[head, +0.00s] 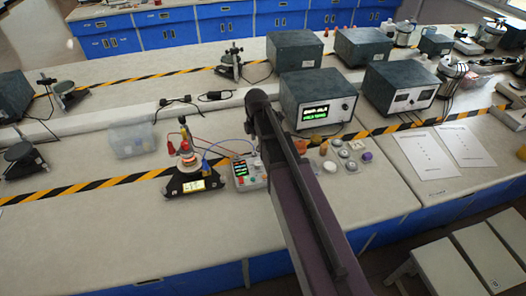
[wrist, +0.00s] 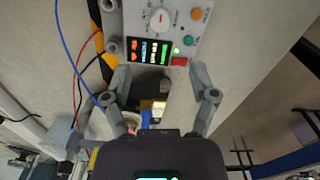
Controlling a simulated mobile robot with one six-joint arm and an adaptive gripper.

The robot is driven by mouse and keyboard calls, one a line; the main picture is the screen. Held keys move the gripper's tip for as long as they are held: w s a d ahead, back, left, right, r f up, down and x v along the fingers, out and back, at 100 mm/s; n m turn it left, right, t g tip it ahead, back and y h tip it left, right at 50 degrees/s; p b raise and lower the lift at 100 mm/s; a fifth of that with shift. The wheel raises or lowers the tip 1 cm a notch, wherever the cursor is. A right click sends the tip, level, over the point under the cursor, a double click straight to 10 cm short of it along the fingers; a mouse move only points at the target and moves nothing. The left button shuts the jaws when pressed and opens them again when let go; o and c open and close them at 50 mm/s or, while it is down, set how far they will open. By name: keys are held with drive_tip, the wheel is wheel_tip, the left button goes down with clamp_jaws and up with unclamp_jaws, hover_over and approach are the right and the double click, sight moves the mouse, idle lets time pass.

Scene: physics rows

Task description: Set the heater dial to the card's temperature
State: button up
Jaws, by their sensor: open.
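The heater's control box (head: 256,183) stands on the bench beside my arm. In the wrist view the box (wrist: 190,22) shows a white round dial (wrist: 160,19), a lit display (wrist: 149,51) and coloured buttons. The dial's setting is too small to read. My gripper (wrist: 160,74) is open, its fingers spread below the display edge of the box, apart from the dial. In the head view my arm hides the gripper. A small device with a yellow-lit panel (head: 193,185) stands left of the box, wired to it. I cannot make out a temperature card for certain.
Two printed sheets (head: 424,152) lie on the bench at right, their text unreadable. A grey instrument (head: 318,97) with a green display stands behind my arm. Red and blue cables (wrist: 72,45) run beside the box.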

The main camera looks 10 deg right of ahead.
drive_tip(key=s+r+m, duration=0.1)
drive_tip(key=s+m, duration=0.7)
drive_tip(key=m, duration=0.2)
drive_tip(key=shift+s+r+m+p, duration=0.15)
drive_tip(key=shift+s+m+p, duration=0.15)
drive_tip(key=shift+m, duration=0.1)
idle(0.5)
idle(0.7)
drive_tip(key=s+m, duration=0.7)
drive_tip(key=m, duration=0.2)
drive_tip(key=shift+s, duration=0.2)
